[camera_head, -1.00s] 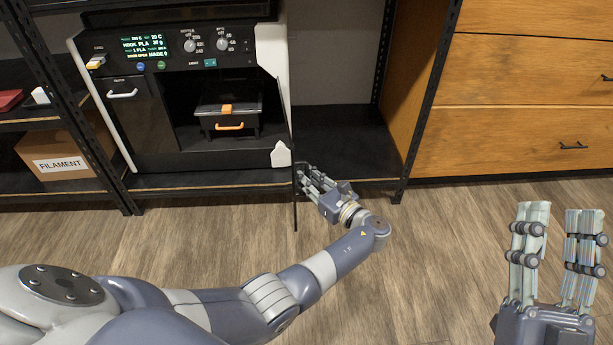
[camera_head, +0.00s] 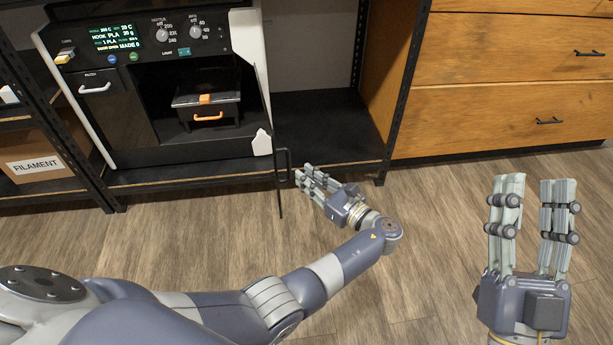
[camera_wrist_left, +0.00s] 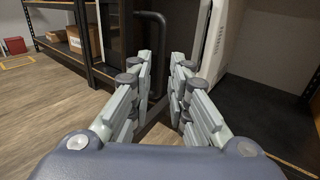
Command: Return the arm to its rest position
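My left arm (camera_head: 345,262) reaches forward across the floor from the left. Its gripper (camera_head: 306,178) is just right of the black handle (camera_head: 287,163) of the printer's open door, which is seen nearly edge-on. In the left wrist view the fingers (camera_wrist_left: 160,72) are apart with nothing between them, and the dark handle bar (camera_wrist_left: 152,17) stands beyond them. Contact with the handle is not visible. My right gripper (camera_head: 533,180) is at the right, open and empty, fingers pointing away from me.
The printer (camera_head: 152,110) stands on a black shelf (camera_head: 320,150), with a small black box with an orange handle (camera_head: 206,100) inside. A shelf post (camera_head: 400,95) and wooden drawers (camera_head: 500,115) are at the right. A filament carton (camera_head: 38,160) is at the left. The floor is clear.

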